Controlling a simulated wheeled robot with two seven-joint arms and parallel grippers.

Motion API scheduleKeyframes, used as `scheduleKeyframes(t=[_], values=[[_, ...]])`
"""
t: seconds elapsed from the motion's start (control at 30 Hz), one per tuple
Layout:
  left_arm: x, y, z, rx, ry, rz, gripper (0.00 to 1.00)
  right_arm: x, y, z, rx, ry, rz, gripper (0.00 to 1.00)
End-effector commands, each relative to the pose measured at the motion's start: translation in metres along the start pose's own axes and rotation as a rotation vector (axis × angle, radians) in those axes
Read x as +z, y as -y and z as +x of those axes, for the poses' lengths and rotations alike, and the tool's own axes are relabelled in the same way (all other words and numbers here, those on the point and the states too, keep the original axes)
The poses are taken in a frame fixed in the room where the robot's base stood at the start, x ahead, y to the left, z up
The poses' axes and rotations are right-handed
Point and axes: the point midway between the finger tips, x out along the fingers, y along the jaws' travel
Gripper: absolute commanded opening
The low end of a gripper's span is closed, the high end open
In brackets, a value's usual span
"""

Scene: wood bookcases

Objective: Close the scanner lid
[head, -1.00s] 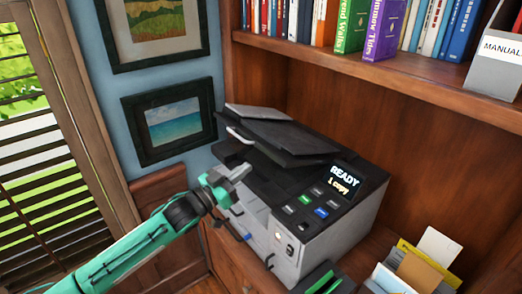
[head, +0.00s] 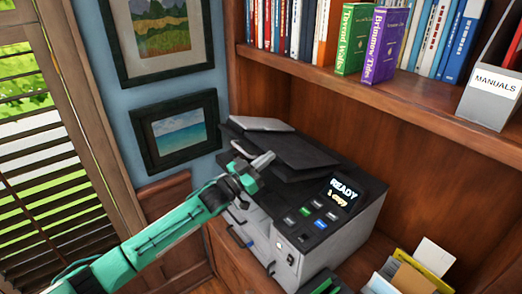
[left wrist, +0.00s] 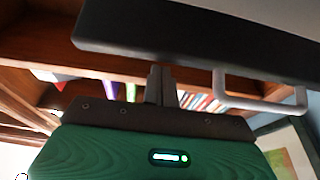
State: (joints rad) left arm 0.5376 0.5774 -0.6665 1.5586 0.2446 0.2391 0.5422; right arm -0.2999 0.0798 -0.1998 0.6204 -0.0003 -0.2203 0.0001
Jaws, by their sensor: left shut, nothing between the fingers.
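The grey scanner (head: 318,238) stands on a wooden shelf. Its dark lid (head: 302,153) is partly open, tilted above the black body, with a pale bar handle (head: 242,150) at its left edge. A lit screen (head: 342,193) reads READY. My left gripper (head: 264,160) is shut and empty at the lid's left front, close to the handle. In the left wrist view the shut fingers (left wrist: 160,84) point at the lid's dark edge (left wrist: 185,52), with the handle (left wrist: 265,104) to their right. I cannot tell whether they touch the lid. My right gripper is not in view.
A bookshelf with books (head: 350,40) and a MANUALS holder (head: 493,85) overhangs the scanner. Papers in a sorter (head: 405,278) stand at the lower right. A framed sea picture (head: 178,130) hangs on the wall behind the left arm.

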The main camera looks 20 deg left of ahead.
Motion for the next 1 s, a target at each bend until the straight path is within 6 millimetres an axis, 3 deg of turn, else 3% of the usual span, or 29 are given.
scheduleKeyframes(t=[0.13, 0.6, 1.0], values=[[0.007, 0.001, -0.007, -0.001, -0.001, 0.001, 0.00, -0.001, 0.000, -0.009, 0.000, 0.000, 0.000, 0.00], [0.013, 0.000, -0.011, 0.000, -0.003, 0.002, 0.00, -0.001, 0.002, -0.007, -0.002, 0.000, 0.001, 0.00], [0.044, -0.001, -0.030, 0.001, -0.088, -0.001, 0.00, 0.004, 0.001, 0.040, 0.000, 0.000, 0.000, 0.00]])
